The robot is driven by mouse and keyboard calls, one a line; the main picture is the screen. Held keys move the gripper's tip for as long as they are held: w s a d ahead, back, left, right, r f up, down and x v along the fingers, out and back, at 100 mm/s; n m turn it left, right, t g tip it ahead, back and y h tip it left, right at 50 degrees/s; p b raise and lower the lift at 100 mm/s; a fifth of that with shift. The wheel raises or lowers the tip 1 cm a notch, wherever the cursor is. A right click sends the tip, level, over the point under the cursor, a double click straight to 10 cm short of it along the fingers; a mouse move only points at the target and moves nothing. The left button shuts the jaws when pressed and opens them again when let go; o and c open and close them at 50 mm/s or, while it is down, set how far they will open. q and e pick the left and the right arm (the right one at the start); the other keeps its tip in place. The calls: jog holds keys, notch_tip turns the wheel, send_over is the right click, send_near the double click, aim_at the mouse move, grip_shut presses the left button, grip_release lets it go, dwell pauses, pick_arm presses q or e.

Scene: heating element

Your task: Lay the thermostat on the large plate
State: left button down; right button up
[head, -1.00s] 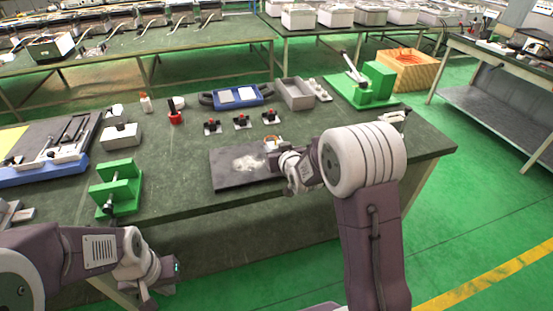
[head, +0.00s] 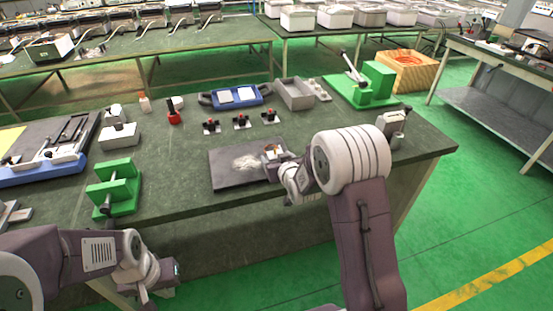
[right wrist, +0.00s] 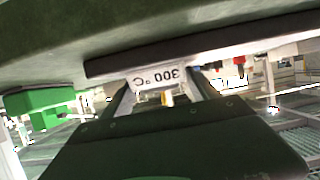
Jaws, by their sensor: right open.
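The large plate (head: 228,172) is a dark flat slab with a pale patch, near the table's front edge. It shows in the right wrist view as a dark bar (right wrist: 230,50). The thermostat (head: 271,148) is a small piece at the plate's right end, partly hidden by my right gripper (head: 280,160). In the right wrist view its white face, marked 300 °C (right wrist: 157,77), appears upside down between the two open fingers and against the plate. Whether it rests fully on the plate I cannot tell. My left gripper (head: 163,285) is low at the table's front; its fingers are unclear.
Green fixtures stand at the left (head: 115,188) and back right (head: 376,82).

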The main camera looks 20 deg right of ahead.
jog(key=shift+r, duration=0.15)
jog(key=shift+s+r, duration=0.15)
jog(key=v, duration=0.8)
jog(key=shift+s+r+p, duration=0.15)
jog(key=shift+p, duration=0.25)
jog(key=s+f+g+b, duration=0.3)
jog(key=s+f+g, duration=0.35)
jog(key=s, duration=0.55)
jog(key=s+f+g+b, duration=0.2)
jog(key=s+f+g, duration=0.5)
jog(key=s, duration=0.4)
notch_tip(320, 180, up, 13)
jog(key=t+p, duration=0.1)
jog(key=p, duration=1.3)
jog(key=shift+r+m+p, duration=0.15)
jog(key=shift+m+p, duration=0.15)
jog(key=shift+p, duration=0.05)
jog(key=shift+s+a, duration=0.1)
jog(key=shift+s, duration=0.1)
